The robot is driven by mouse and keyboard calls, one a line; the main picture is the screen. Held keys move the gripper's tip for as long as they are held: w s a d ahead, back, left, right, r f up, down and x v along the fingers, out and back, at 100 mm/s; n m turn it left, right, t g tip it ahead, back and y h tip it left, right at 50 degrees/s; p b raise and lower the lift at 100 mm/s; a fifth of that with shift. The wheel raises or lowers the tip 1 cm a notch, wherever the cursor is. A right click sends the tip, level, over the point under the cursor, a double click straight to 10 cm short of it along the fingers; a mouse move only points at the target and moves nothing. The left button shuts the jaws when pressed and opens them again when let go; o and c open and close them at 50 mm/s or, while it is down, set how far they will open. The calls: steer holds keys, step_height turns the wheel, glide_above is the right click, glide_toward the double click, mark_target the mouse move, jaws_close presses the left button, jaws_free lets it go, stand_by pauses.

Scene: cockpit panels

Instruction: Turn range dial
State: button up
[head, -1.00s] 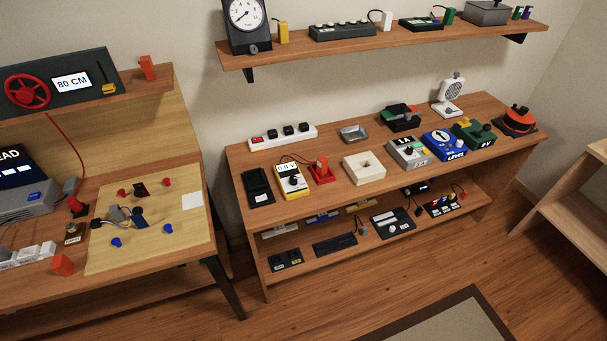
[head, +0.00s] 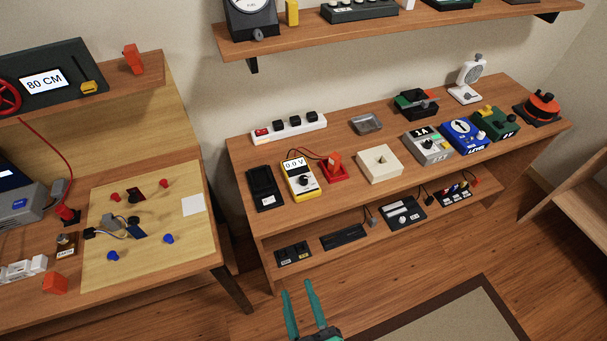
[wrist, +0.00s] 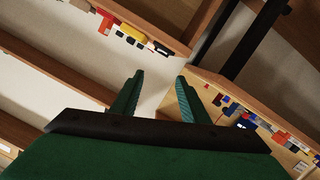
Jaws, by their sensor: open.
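A yellow multimeter (head: 300,179) with a white face lies on the top of the middle bench; its display reads 0.0 V. A round black dial (head: 303,181) sits on its face below the display. Several other devices nearby also carry knobs, and I cannot read a range label on any of them. My gripper (head: 301,300) shows at the bottom of the head view, in front of the bench and well apart from the meter. Its two green fingers are spread and empty. They also show in the wrist view (wrist: 155,95), with nothing between them.
A red stand (head: 333,170) is right of the meter, a black device (head: 263,187) left of it. A white block (head: 379,164) stands further right. A lower shelf (head: 350,237) holds more devices. A wall shelf (head: 400,25) hangs above. Floor in front is clear.

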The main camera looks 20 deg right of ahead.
steer(key=w+d+r+t+h, duration=0.1)
steer(key=w+d+r+h, duration=0.2)
steer(key=w+d+r, duration=0.35)
steer(key=w+d+r+h, duration=0.3)
steer(key=w+d, duration=0.5)
steer(key=w, duration=0.4)
steer(key=w+d+r+m+g+h, duration=0.4)
steer(key=d+r, duration=0.1)
steer(key=d, duration=0.2)
steer(key=w+d+r+m+g+h, duration=0.3)
steer(key=d+r+m+g, duration=0.15)
steer(key=d, duration=0.35)
steer(key=m+g+y, duration=0.1)
steer(key=g+y, duration=0.4)
steer(key=y, duration=0.6)
glide_toward(303, 178)
steer(key=x, duration=0.8)
steer(key=shift+d+f, duration=0.1)
